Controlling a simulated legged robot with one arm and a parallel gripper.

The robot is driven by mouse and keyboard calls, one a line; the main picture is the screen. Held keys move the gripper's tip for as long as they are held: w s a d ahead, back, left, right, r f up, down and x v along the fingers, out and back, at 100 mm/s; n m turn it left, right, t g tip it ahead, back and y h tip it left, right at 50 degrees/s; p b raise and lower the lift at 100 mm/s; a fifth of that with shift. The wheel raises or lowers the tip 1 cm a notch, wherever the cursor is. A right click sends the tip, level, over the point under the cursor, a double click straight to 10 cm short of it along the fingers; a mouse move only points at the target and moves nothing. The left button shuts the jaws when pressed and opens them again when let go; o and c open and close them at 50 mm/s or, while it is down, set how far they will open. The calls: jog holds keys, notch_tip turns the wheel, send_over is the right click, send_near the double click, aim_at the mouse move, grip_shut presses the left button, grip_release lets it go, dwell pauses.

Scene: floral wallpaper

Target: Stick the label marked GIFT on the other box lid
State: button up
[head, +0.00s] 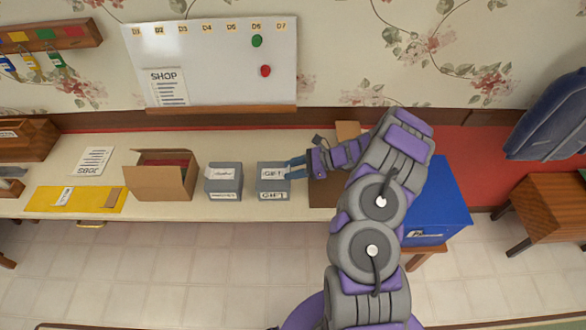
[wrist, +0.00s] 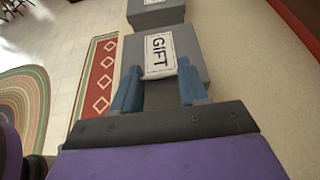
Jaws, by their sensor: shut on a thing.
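My gripper (head: 290,168) reaches in from the right to the right-hand grey box (head: 273,187). Its blue fingers hold the near end of the white label marked GIFT (head: 271,174). In the wrist view, the GIFT label (wrist: 159,52) lies between my gripper's fingertips (wrist: 158,72), over the box's grey lid (wrist: 192,48). I cannot tell whether the label is pressed flat. This box's front also reads GIFT. The left-hand grey box (head: 224,187) has a white label on its lid and another on its front, too small to read.
An open cardboard box (head: 160,182) stands left of the grey boxes. A yellow mat (head: 45,198) and a SHOP sheet (head: 94,160) lie farther left. A blue bin (head: 440,205) stands to the right. A whiteboard (head: 215,65) is behind the bench.

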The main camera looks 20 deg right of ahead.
jog(key=o, duration=1.1)
jog(key=shift+o, duration=0.3)
jog(key=o, duration=0.4)
jog(key=shift+o, duration=0.2)
jog(key=shift+d, duration=0.1)
jog(key=p+v, duration=0.3)
jog(key=v, duration=0.4)
jog(key=shift+p, duration=0.35)
